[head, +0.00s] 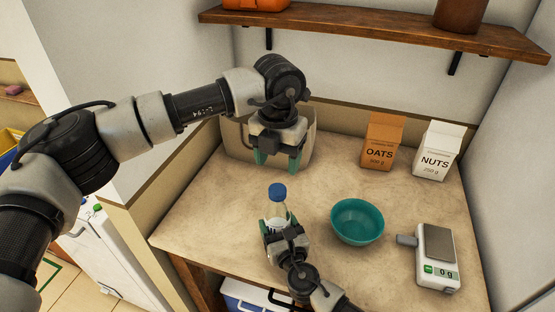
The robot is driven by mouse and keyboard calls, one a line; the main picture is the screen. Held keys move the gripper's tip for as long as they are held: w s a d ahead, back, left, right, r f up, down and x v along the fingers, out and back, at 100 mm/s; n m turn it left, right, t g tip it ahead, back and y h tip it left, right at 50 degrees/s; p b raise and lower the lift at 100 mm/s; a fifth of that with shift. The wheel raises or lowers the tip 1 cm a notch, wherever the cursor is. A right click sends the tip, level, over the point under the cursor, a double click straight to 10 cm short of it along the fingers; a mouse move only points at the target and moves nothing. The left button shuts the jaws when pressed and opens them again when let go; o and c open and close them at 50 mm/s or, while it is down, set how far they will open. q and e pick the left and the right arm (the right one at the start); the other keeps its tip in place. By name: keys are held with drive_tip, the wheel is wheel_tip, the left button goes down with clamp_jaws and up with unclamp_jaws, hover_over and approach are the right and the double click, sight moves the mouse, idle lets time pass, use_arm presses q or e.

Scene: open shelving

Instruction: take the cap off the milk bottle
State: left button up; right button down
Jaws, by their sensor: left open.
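The milk bottle (277,213) stands upright near the front of the counter, with a blue cap (277,190) on its top. My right gripper (278,226) comes in from the front with its green fingers around the bottle's body, and appears shut on it. The gripper hides the bottle's lower part. My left gripper (278,161) points down with its green fingers apart and nothing between them. In the picture it is just above the cap and apart from it.
A teal bowl (357,222) sits right of the bottle, with a kitchen scale (436,256) farther right. An oats package (381,142) and a nuts package (437,151) stand at the back. A pale bin (236,147) is behind my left gripper. A wooden shelf (380,32) hangs above.

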sight(277, 189)
use_arm(q)
drive_tip(key=m, duration=0.6)
drive_tip(key=shift+m, duration=0.4)
drive_tip(key=m, duration=1.2)
drive_tip(key=shift+m, duration=0.3)
drive_tip(key=m, duration=1.9)
drive_tip(key=shift+f+m, duration=0.4)
drive_tip(key=shift+m, duration=0.1)
drive_tip(key=shift+f, duration=3.6)
drive_tip(key=c, duration=1)
